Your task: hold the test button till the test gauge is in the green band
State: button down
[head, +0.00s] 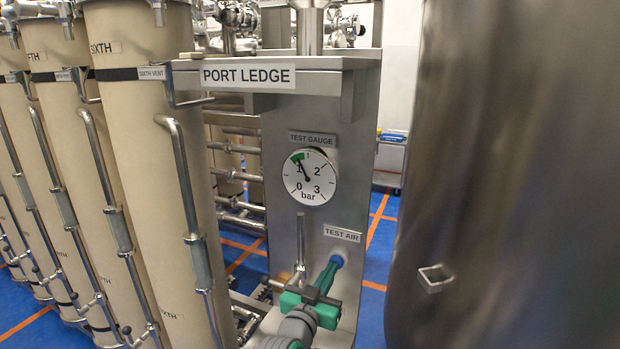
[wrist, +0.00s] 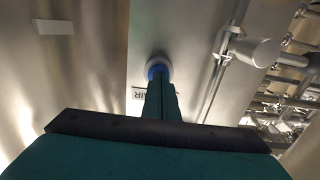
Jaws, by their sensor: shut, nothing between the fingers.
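The test button is a blue round knob (head: 337,260) in a pale collar under the TEST AIR label (head: 342,234). My gripper (head: 331,268) is shut, and its green fingertips meet the button's face. In the wrist view the closed fingertips (wrist: 160,82) overlap the blue button (wrist: 157,70) and hide part of it, so how far it is pressed in cannot be told. The white test gauge (head: 310,177) reads 0 to 3 bar. Its dark needle points up and left, a little past 1, and its tip lies at the green band (head: 297,157).
The steel panel carries the PORT LEDGE shelf (head: 275,64) above the gauge. A vertical steel bar (head: 301,240) stands left of the button. Beige columns (head: 145,180) line the left, and a large steel tank (head: 510,180) fills the right. Blue floor shows between.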

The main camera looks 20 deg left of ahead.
jog(key=shift+d, duration=0.1)
jog(key=s, duration=0.6)
jog(key=shift+s, duration=0.35)
jog(key=shift+s, duration=0.1)
dwell(0.4)
